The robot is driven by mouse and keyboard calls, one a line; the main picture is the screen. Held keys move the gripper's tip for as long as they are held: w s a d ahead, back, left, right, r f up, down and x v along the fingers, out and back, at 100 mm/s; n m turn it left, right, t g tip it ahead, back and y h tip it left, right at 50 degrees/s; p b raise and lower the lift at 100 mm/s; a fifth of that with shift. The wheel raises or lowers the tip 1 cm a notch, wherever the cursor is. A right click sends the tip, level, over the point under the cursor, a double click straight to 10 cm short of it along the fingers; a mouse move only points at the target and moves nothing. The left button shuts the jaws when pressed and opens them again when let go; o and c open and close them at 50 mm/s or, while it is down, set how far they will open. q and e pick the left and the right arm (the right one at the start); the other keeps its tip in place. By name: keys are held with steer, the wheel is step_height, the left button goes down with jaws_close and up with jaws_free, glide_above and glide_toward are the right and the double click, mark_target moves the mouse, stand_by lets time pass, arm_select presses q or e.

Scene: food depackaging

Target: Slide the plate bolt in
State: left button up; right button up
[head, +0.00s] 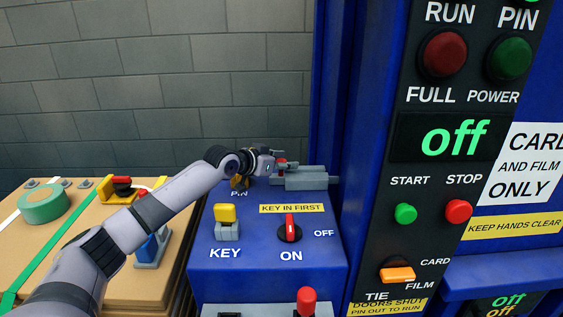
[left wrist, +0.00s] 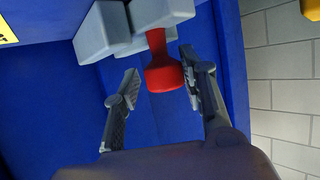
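A grey bolt block (head: 305,178) with a red knob (head: 281,161) sits at the back of the blue control box. My left gripper (head: 272,163) reaches it from the left and partly hides the knob. In the left wrist view, the red knob (left wrist: 163,72) hangs from the grey bolt parts (left wrist: 108,32). The fingers of my left gripper (left wrist: 160,84) are spread on either side of the knob. The right-hand finger is close beside it; the other is clearly apart. Whether the near finger touches cannot be told. My right gripper is not in view.
The blue box carries a yellow key (head: 225,214), a red rotary switch (head: 290,229) and another red knob (head: 306,300) at its front. A black control panel (head: 440,130) reading "off" stands right. A table (head: 75,245) with green tape (head: 44,206) is left.

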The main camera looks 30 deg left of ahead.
arm_select(q)
steer(key=shift+o, duration=0.6)
steer(key=shift+s+a, duration=0.15)
steer(key=shift+a, duration=0.05)
steer(key=shift+s+a+r, duration=0.1)
steer(key=shift+s+r, duration=0.05)
steer(key=shift+s, duration=0.1)
steer(key=v, duration=1.1)
steer(key=shift+s, duration=0.15)
